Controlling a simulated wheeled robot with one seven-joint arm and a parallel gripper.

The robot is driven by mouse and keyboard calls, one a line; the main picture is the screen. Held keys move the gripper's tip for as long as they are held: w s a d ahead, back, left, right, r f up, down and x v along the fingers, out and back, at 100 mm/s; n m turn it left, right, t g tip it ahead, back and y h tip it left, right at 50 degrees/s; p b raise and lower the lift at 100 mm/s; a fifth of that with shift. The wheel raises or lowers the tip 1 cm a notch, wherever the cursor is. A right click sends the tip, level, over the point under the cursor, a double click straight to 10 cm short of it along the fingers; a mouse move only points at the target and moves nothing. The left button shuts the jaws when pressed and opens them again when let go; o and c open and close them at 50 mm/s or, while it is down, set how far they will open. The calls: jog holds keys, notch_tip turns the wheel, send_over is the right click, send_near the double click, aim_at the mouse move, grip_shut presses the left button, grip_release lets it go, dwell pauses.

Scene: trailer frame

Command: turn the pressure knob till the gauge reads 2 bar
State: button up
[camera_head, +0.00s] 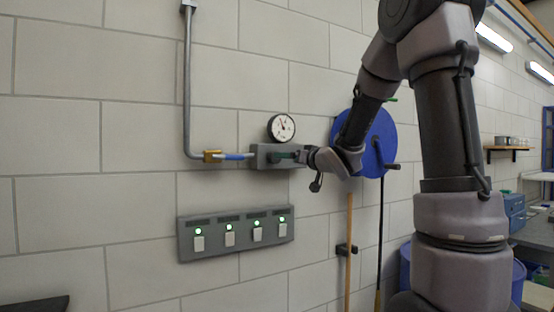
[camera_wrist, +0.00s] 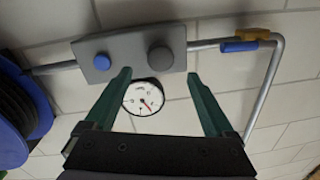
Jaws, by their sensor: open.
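A grey panel (camera_head: 264,157) is fixed to the block wall; it also shows in the wrist view (camera_wrist: 124,47). In the wrist view it bears a round dark grey knob (camera_wrist: 160,58) and a blue knob (camera_wrist: 96,62). Which is the pressure knob is not labelled legibly.
A pipe (camera_head: 187,90) with a brass and blue-handled valve (camera_head: 222,155) runs left of the panel. Below is a switch box (camera_head: 236,234) with several green lights. A blue hose reel (camera_head: 376,140) hangs close on the right, beside a wooden pole (camera_head: 349,255).

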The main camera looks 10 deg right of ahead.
jog(key=x, duration=0.8)
jog(key=shift+w, duration=0.2)
jog(key=c, duration=1.4)
